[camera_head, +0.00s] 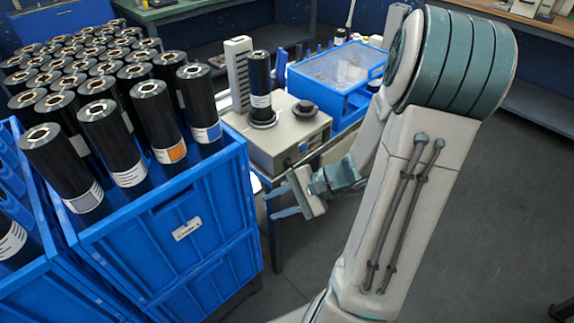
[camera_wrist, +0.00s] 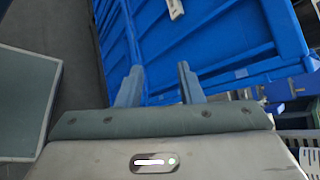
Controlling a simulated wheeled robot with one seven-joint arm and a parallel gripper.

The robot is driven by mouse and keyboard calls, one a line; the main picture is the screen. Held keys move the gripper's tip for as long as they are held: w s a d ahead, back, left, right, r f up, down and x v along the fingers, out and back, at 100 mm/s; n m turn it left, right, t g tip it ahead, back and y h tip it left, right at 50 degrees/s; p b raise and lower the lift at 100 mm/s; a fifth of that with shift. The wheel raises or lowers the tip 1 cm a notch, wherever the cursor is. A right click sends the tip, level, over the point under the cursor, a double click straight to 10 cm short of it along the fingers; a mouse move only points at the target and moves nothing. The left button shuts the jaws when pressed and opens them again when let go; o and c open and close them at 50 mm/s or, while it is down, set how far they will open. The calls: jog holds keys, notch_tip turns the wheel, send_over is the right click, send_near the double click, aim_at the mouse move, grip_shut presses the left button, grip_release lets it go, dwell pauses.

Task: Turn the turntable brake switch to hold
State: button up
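A beige-grey box unit (camera_head: 285,150) stands on a bench at the centre of the head view. A black roll (camera_head: 260,80) stands upright on its round turntable (camera_head: 261,120). A dark round knob (camera_head: 306,108) sits on top at the right. A small dark fitting shows on the front face; I cannot tell whether it is the brake switch, or its setting. My gripper (camera_head: 272,204) is in front of and below the unit, apart from it. In the wrist view my gripper (camera_wrist: 159,78) is open and empty, its fingers spread before a blue crate wall.
Stacked blue crates (camera_head: 170,225) full of upright black rolls stand close on the left. A blue bin with a clear lid (camera_head: 338,65) is behind the unit at the right. A grey slotted tower (camera_head: 238,72) stands behind the roll. The floor at the right is clear.

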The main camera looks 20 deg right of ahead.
jog(key=w+d+f+m+t+b, duration=0.3)
jog(key=w+d+f+m+t, duration=0.1)
jog(key=d+f+m+t, duration=0.35)
jog(key=m+t+h+b, duration=0.2)
jog(key=m+t+h, duration=0.3)
jog(key=m, duration=0.1)
send_near(291, 164)
jog(key=b+x, duration=0.1)
jog(key=x, duration=0.7)
jog(key=shift+w+f, duration=0.1)
jog(key=shift+w, duration=0.1)
